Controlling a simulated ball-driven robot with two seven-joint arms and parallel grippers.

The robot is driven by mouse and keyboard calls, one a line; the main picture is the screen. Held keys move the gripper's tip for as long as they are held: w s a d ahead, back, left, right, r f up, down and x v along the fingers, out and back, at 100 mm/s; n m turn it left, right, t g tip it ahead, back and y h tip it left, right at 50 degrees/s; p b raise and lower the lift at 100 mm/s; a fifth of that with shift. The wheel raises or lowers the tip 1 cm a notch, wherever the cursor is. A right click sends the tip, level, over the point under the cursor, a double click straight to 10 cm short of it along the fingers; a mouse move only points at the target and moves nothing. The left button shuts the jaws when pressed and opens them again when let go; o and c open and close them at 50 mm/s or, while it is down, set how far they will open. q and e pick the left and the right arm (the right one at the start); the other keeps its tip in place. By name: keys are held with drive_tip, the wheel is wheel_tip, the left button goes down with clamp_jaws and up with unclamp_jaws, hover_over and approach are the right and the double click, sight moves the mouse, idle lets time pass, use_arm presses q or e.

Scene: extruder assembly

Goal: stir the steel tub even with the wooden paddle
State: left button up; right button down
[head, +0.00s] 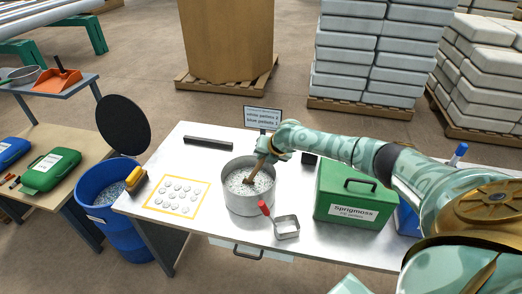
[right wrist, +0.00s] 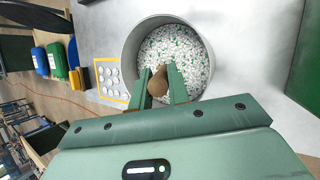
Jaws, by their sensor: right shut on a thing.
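The steel tub (head: 249,206) stands on the white-topped table and holds many small pellets. In the right wrist view the tub (right wrist: 129,45) shows white pellets mixed with green ones, spread over the whole visible surface. My right gripper (head: 268,151) is above the tub's back right rim, shut on the handle of the wooden paddle (head: 255,171). The paddle slants down to the left, its lower end in the pellets. In the right wrist view the paddle's brown end (right wrist: 158,82) sits between the green fingers (right wrist: 160,88). My left gripper is not in view.
A red-handled square scoop (head: 287,226) lies right of the tub, and a green box (head: 352,197) beyond it. A yellow-edged sheet with white discs (head: 176,196) lies left. A dark bar (head: 208,143) and small sign (head: 262,117) are behind. A blue bin (head: 112,222) stands left of the table.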

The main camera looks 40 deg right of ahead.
drive_tip(key=shift+d+r, duration=0.1)
drive_tip(key=shift+r, duration=0.25)
drive_tip(key=s+d+r+p, duration=0.3)
drive_tip(key=s+r+p, duration=0.1)
drive_tip(key=r+p, duration=0.7)
drive_tip(key=shift+r+p, duration=0.2)
drive_tip(key=shift+p, duration=0.15)
drive_tip(key=shift+w, duration=0.1)
wheel_tip(320, 180, up, 5)
drive_tip(key=p, duration=0.4)
drive_tip(key=shift+f, duration=0.1)
